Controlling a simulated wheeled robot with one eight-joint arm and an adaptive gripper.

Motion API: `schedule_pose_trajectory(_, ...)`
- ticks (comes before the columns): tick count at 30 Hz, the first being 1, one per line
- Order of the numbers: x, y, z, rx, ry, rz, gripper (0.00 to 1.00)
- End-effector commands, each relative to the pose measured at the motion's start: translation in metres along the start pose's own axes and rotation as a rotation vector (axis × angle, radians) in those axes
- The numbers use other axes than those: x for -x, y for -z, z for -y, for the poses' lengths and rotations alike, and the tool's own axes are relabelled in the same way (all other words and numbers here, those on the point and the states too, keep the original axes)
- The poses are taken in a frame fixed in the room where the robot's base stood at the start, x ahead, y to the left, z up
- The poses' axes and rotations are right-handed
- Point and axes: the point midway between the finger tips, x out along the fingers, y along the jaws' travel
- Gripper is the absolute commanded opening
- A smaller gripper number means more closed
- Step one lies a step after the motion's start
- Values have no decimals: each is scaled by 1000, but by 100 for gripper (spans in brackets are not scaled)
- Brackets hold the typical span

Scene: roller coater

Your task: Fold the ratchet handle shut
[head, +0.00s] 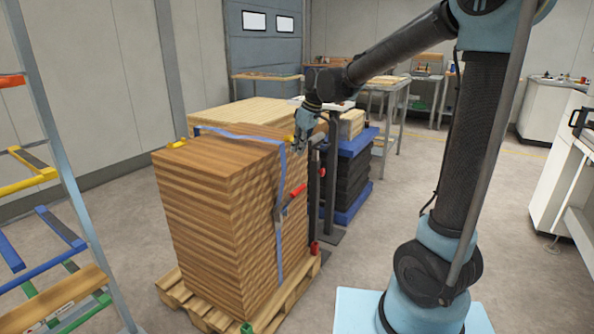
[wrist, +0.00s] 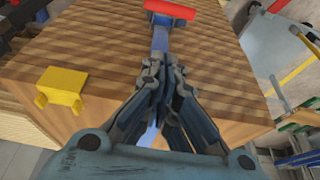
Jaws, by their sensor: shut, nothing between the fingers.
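The ratchet (head: 280,214) sits on the blue strap (head: 282,180) on the right-hand face of a tall stack of wooden boards (head: 205,205). Its handle stands out from the face, slanting up and right to a red grip (head: 298,191). In the wrist view, a red bar that looks like this grip (wrist: 170,10) lies at the top, beyond my fingertips, with the blue strap (wrist: 160,40) below it. My gripper (head: 299,146) is shut and empty, above the red grip and near the stack's upper right edge. In the wrist view, its fingertips (wrist: 166,72) meet over the strap, apart from the red bar.
Yellow corner protectors (head: 177,144) sit on the stack's top edges; one shows in the wrist view (wrist: 62,88). The stack stands on a wooden pallet (head: 190,303). A dark post (head: 314,195) with red parts stands close to its right.

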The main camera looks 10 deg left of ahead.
Motion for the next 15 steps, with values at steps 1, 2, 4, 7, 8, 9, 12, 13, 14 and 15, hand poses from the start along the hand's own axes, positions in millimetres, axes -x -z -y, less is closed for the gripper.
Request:
schedule_pose_trajectory(1, -4, 0, 0, 0, 0, 0, 0)
schedule_pose_trajectory(2, -7, 0, 0, 0, 0, 0, 0)
schedule_pose_trajectory(4, -16, 0, 0, 0, 0, 0, 0)
schedule_pose_trajectory(7, -32, 0, 0, 0, 0, 0, 0)
schedule_pose_trajectory(8, -37, 0, 0, -1, 0, 0, 0)
schedule_pose_trajectory(9, -44, 0, 0, -1, 0, 0, 0)
schedule_pose_trajectory(12, -61, 1, 0, 0, 0, 0, 0)
schedule_pose_trajectory(13, -66, 1, 0, 0, 0, 0, 0)
schedule_pose_trajectory(14, -71, 0, 0, 0, 0, 0, 0)
schedule_pose_trajectory(15, -77, 0, 0, 1, 0, 0, 0)
